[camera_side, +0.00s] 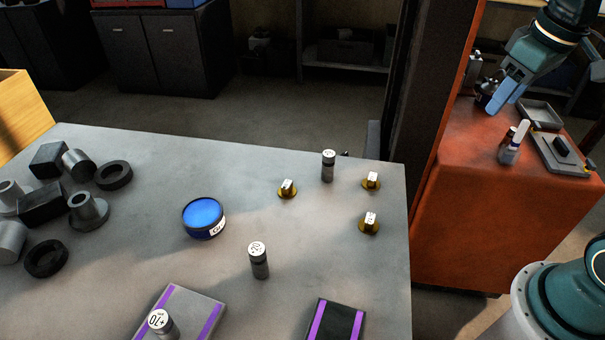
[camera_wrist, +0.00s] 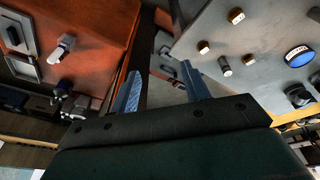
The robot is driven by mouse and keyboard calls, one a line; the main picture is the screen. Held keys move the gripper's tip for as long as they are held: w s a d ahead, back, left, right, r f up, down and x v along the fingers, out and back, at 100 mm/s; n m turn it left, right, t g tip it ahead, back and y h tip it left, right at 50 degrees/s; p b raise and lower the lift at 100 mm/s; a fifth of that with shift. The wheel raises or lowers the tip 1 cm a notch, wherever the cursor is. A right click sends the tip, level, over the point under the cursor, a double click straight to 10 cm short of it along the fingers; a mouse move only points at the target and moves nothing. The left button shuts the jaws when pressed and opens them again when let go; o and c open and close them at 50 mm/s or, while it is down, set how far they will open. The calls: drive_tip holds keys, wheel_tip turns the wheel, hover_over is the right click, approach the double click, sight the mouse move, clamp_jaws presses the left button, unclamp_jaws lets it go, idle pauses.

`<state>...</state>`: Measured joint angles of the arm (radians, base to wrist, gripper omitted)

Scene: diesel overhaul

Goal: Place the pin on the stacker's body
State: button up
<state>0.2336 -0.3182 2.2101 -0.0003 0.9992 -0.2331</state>
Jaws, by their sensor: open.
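Three grey pin-like cylinders with white marked tops show in the side view. One stands at the back of the grey table (camera_side: 329,168). Another stands nearer the front (camera_side: 259,263), and the third is on a grey plate with purple stripes (camera_side: 205,310). The back one also seems to show in the wrist view (camera_wrist: 225,67). I cannot tell which part is the stacker's body. My gripper (camera_side: 494,108) hangs near the orange bench at the upper right, well away from the table pins. In the wrist view, its blue fingers (camera_wrist: 160,85) are apart with nothing held between them.
Three brass pieces (camera_side: 369,224) and a blue-topped tin (camera_side: 203,216) sit on the table. Dark blocks and grey flanged parts (camera_side: 85,210) crowd its left. A dark purple-striped plate (camera_side: 335,322) lies in front. The orange bench (camera_side: 490,190) holds a tray and small items.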

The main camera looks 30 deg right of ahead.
drive_tip(key=s+a+t, duration=0.2)
drive_tip(key=s+a, duration=0.4)
drive_tip(key=s, duration=0.2)
drive_tip(key=shift+s+f+t+y, duration=0.15)
drive_tip(key=shift+f+t+y, duration=0.15)
drive_tip(key=shift+f+t, duration=0.1)
